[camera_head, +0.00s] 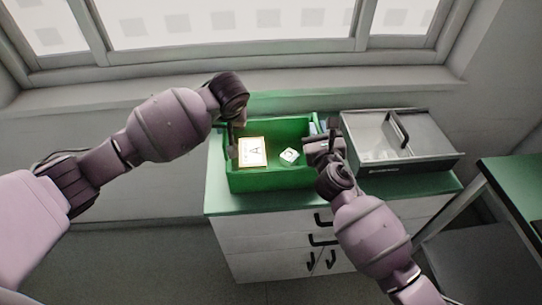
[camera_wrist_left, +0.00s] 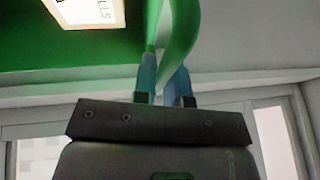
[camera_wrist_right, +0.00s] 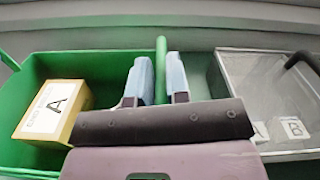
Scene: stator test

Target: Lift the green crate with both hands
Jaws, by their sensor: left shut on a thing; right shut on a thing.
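The green crate (camera_head: 270,181) stands on the green top of a cabinet. It holds a box with a label reading A (camera_head: 252,152) and a small white block (camera_head: 289,156). My left gripper (camera_head: 232,135) is at the crate's left side; in the left wrist view its blue-tipped fingers (camera_wrist_left: 162,85) are shut on the green rim. My right gripper (camera_head: 318,139) is at the crate's right side; in the right wrist view its fingers (camera_wrist_right: 160,80) are either side of the right rim (camera_wrist_right: 161,62). In that view the right gripper hides part of the crate's inside.
A grey bin with a clear lid and black handle (camera_head: 398,131) stands right of the crate, close to my right gripper. The cabinet top (camera_head: 228,202) is bare along its front edge. A window wall is behind. Another green-topped table (camera_head: 515,190) is at the right.

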